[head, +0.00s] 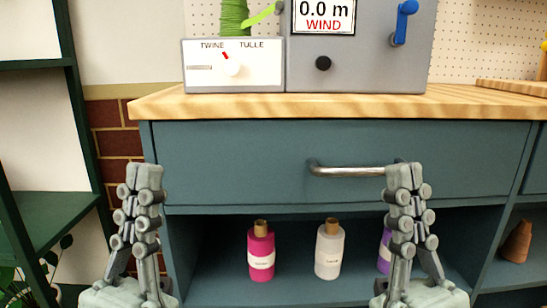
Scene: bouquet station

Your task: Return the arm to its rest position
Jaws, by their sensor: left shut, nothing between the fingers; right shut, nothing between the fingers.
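My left gripper (143,172) points upward at the lower left, in front of the left edge of the blue-grey cabinet (140,150). It is shut and empty. My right gripper (405,172) points upward at the lower right, in front of the drawer (230,160). It is shut and empty, and its tips overlap the right end of the metal drawer handle (345,171) in the picture. I cannot tell how far they are from the handle. The drawer looks closed.
A twine and tulle machine (355,65) with a dial, a display reading 0.0 m and a blue lever (403,20) stands on the wooden worktop (480,103). A pink bottle (261,252), a white bottle (329,250) and a partly hidden purple bottle (384,252) stand on the open shelf.

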